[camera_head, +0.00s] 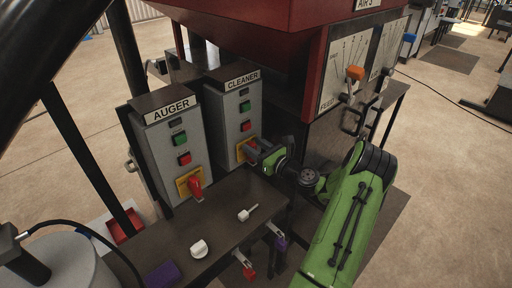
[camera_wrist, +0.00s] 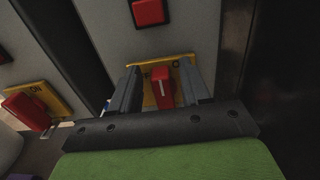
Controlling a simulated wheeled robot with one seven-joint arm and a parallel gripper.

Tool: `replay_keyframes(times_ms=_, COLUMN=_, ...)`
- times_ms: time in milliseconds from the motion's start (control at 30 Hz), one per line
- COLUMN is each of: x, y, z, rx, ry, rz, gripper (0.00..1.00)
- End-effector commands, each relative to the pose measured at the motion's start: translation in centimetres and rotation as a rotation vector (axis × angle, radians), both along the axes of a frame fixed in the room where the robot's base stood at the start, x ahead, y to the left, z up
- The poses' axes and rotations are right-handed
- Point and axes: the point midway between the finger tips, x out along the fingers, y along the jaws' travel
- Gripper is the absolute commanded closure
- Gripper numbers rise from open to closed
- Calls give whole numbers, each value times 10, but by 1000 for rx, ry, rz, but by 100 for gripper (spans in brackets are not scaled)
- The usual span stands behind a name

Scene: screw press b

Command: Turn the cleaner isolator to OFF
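The cleaner isolator is a red handle (camera_wrist: 162,88) with a white line on a yellow plate, low on the grey CLEANER box (camera_head: 233,112). In the wrist view the handle stands roughly upright in the picture, and the plate's lettering is mostly hidden. In the head view my gripper covers the handle, and only part of the yellow plate (camera_head: 240,153) shows. My gripper (camera_wrist: 162,86) is open, with one finger on each side of the handle. Gaps show between the handle and both fingers. The gripper also shows in the head view (camera_head: 251,150), reaching in from the right.
The AUGER box (camera_head: 171,140) stands to the left with its own red isolator handle (camera_head: 195,188). A bench top (camera_head: 215,215) below holds a white knob (camera_head: 199,249) and a small white-handled piece (camera_head: 247,212). The red hopper (camera_head: 240,25) overhangs behind. Feed levers (camera_head: 354,74) rise at right.

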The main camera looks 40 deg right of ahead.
Motion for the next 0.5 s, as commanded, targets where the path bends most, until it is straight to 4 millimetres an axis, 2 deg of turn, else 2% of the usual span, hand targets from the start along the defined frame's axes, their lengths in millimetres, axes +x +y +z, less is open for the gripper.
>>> replay_keyframes(times_ms=33, x=0, y=0, z=0, rx=0, ry=0, rz=0, gripper=62)
replay_keyframes(times_ms=200, x=0, y=0, z=0, rx=0, ry=0, rz=0, gripper=88)
replay_keyframes(times_ms=300, x=0, y=0, z=0, rx=0, ry=0, rz=0, gripper=100)
replay_keyframes(times_ms=500, x=-1, y=0, z=0, rx=-9, ry=0, rz=0, gripper=100)
